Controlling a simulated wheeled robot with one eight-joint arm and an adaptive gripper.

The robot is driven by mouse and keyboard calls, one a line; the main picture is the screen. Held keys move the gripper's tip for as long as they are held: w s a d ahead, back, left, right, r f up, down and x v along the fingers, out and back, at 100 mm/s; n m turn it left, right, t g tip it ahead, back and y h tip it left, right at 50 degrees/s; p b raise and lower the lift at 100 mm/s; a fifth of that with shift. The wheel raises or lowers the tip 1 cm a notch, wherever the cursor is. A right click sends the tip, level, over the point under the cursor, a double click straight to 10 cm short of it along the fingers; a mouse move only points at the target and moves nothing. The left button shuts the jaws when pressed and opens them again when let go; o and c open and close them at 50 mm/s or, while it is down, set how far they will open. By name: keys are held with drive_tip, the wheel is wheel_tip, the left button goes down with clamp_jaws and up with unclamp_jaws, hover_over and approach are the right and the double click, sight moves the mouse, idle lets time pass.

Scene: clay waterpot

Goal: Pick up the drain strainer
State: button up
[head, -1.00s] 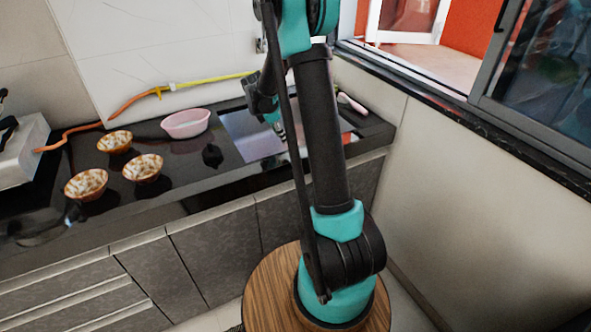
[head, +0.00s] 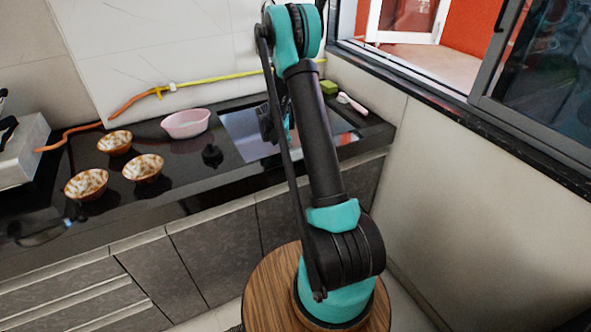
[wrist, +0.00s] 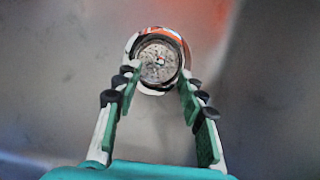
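The drain strainer (wrist: 160,62) is a round, speckled disc inside a shiny metal ring at the upper middle of the wrist view. It lies in the grey sink floor. My gripper (wrist: 160,80) is open and empty, with its green-padded fingers on the left and right and their tips near the strainer's lower edge. I cannot tell the height gap between tips and strainer. In the head view, my wrist reaches down at the sink (head: 236,128); the fingertips and the strainer are hidden there.
Three patterned bowls (head: 143,167) and a pink basin (head: 187,123) stand on the dark counter left of the sink. A small black object (head: 211,155) is nearer the sink. A green block (head: 329,88) and a pink-handled brush (head: 352,103) lie at the right. An orange-yellow hose (head: 205,81) runs behind.

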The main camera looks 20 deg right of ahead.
drive_tip(key=x, duration=0.4)
drive_tip(key=shift+w+d+r, duration=0.1)
drive_tip(key=shift+w+d, duration=0.05)
drive_tip(key=shift+d, duration=0.15)
drive_tip(key=shift+w+d+f, duration=0.1)
drive_tip(key=shift+d+f, duration=0.1)
drive_tip(key=shift+f, duration=0.4)
clamp_jaws()
